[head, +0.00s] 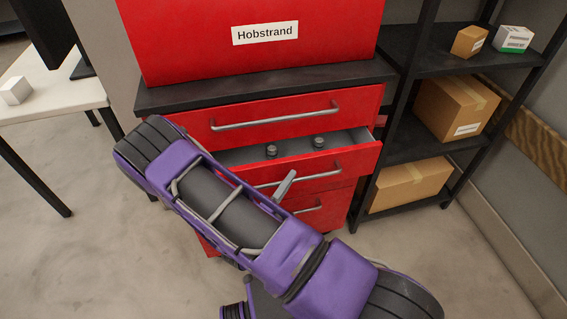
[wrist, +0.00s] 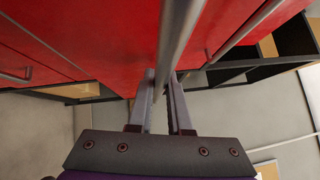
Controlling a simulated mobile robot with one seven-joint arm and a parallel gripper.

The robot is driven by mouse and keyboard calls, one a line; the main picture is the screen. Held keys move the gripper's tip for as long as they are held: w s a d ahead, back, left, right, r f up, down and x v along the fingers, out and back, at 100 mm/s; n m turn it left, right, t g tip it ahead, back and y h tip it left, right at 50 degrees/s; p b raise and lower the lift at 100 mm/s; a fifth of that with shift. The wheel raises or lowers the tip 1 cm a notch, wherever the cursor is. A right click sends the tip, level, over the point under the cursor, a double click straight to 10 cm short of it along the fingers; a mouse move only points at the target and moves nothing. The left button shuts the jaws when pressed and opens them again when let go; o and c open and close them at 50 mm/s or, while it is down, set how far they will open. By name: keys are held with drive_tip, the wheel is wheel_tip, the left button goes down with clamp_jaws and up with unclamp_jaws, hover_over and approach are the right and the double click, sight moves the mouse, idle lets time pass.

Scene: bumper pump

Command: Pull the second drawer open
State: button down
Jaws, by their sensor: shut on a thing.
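The second drawer (head: 350,152) of the red cabinet stands partly open, with part of its grey inside showing. Its grey bar handle (head: 322,171) crosses the drawer front. My gripper (head: 284,186) is at the left part of this handle. In the wrist view, my gripper (wrist: 161,78) is shut on the handle (wrist: 179,35), with the bar running between the two fingers. My purple arm hides the left part of the drawer in the head view.
Two small dark grey objects (head: 294,146) sit in the drawer. The top drawer (head: 285,113) is shut. A black shelf (head: 425,145) with cardboard boxes (head: 455,107) stands close on the right. A white table (head: 50,90) is at the left. Floor between is bare.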

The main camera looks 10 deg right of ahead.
drive_tip(key=s, duration=1.5)
drive_tip(key=shift+p, duration=0.35)
drive_tip(key=c, duration=0.8)
unclamp_jaws()
drive_tip(key=shift+c, duration=0.2)
drive_tip(key=shift+s+a, duration=0.1)
drive_tip(key=v, duration=1.7)
drive_tip(key=shift+a+f, duration=0.1)
